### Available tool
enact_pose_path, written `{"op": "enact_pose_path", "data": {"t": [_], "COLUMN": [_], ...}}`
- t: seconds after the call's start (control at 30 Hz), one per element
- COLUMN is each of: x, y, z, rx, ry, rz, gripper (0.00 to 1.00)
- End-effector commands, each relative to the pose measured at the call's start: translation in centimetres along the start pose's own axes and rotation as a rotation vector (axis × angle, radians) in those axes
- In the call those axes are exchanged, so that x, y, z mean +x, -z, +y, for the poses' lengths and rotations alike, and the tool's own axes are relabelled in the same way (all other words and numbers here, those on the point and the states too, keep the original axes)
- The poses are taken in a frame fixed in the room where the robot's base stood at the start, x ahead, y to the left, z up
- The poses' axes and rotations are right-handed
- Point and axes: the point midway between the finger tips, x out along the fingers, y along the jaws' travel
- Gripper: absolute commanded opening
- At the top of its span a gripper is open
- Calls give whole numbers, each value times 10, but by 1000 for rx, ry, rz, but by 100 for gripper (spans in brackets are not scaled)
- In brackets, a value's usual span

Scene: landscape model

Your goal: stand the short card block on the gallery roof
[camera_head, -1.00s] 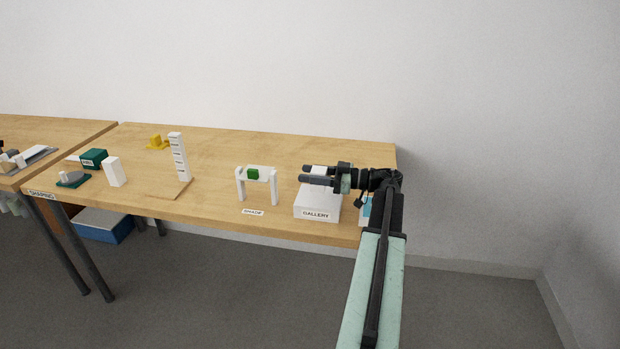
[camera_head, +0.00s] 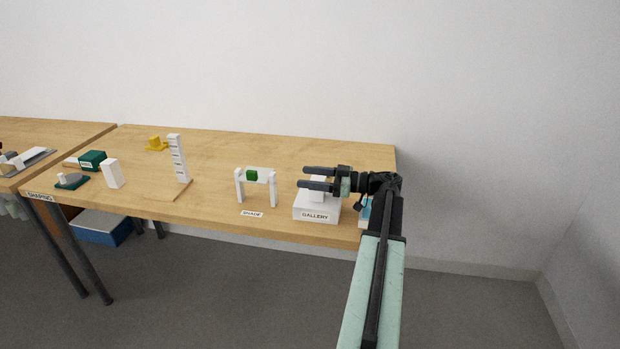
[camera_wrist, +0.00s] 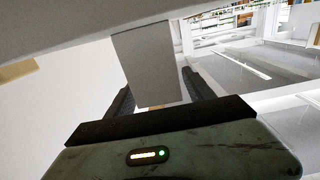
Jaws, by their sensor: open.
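The gallery (camera_head: 316,213) is a low white labelled box near the right end of the table. A white card block (camera_head: 318,182) stands on its roof, partly hidden by my fingers. My gripper (camera_head: 304,178) is open, reaching in from the right, with one finger on each side of the block. In the wrist view the block (camera_wrist: 148,65) shows as a pale upright shape between the dark fingers (camera_wrist: 155,100), and gaps show beside it. Its foot is partly hidden there by my gripper body.
Farther left are a tall marked white post (camera_head: 178,158), a white block (camera_head: 112,173) and a dark green box (camera_head: 92,160). The table behind the gallery is clear.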

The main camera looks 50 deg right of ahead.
Motion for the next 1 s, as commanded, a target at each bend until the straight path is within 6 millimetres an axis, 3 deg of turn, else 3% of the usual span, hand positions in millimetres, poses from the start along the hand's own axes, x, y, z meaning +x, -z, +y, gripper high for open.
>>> {"op": "enact_pose_path", "data": {"t": [0.03, 0.3, 0.5, 0.67, 1.0], "x": [0, -70, -108, -120, -121], "y": [14, 7, 7, 7, 8], "z": [0, 2, 1, 0, 0], "rx": [0, 0, 0, 0, 0], "ry": [0, -4, -2, 0, 0], "rz": [0, 1, 1, 1, 1], "gripper": [62, 62, 62, 62, 62]}}
